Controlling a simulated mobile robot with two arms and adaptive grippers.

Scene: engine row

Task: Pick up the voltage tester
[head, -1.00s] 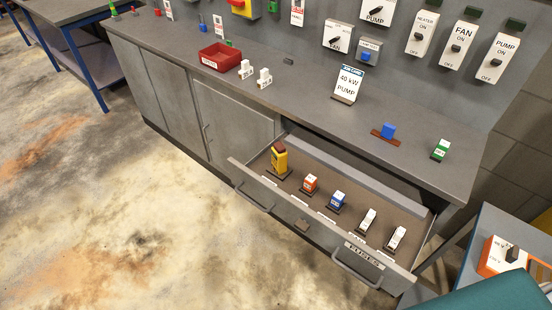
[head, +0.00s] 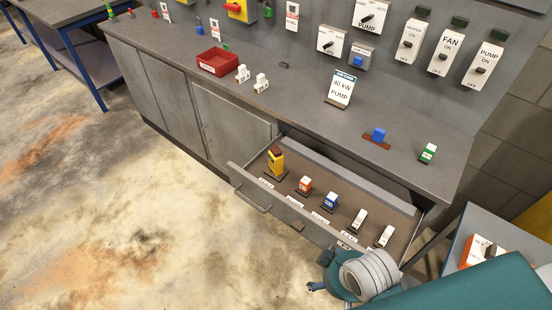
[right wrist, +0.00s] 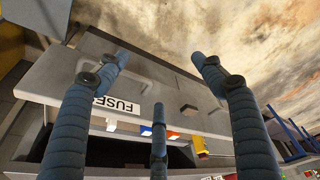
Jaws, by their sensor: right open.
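The voltage tester appears to be the yellow block with a dark red-brown top (head: 276,161). It stands upright at the left end of the open drawer (head: 345,228). In the right wrist view a yellow piece, likely the tester (right wrist: 200,146), shows beyond the drawer front. My right gripper (head: 317,286) is at the lower right of the head view, outside the drawer front and well away from the tester. In the right wrist view its blue fingers (right wrist: 164,62) are spread, with nothing between them. My left gripper is not in view.
The drawer also holds an orange block (head: 305,185), a blue block (head: 330,202) and two white blocks (head: 359,220). The drawer front with its FUSES label (right wrist: 115,104) lies close to my right fingers. A red bin (head: 218,62) stands on the counter. The floor left of the drawer is clear.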

